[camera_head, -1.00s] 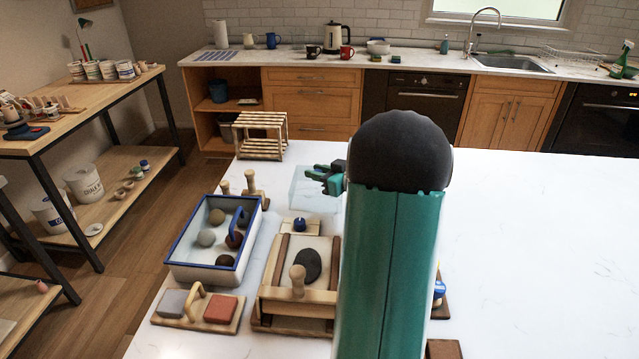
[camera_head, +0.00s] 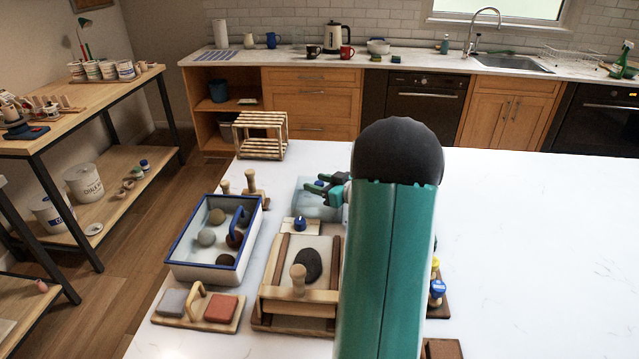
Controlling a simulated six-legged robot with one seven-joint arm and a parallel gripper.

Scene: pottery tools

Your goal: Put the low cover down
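A clear, pale blue box-like cover (camera_head: 316,211), which I take for the low cover, is at the middle of the white table, behind the wooden frame tray. My gripper (camera_head: 322,187) is at its upper part, with green and dark fingers. The fingers appear closed on the cover, but the arm hides part of the grip and the cover's right side. I cannot tell whether the cover's bottom edge touches the table.
A blue-rimmed tray (camera_head: 172,262) with several round lumps stands left of the wooden frame tray (camera_head: 262,309). A slatted wooden rack (camera_head: 260,135) stands at the back left. A board with blocks (camera_head: 238,325) lies in front.

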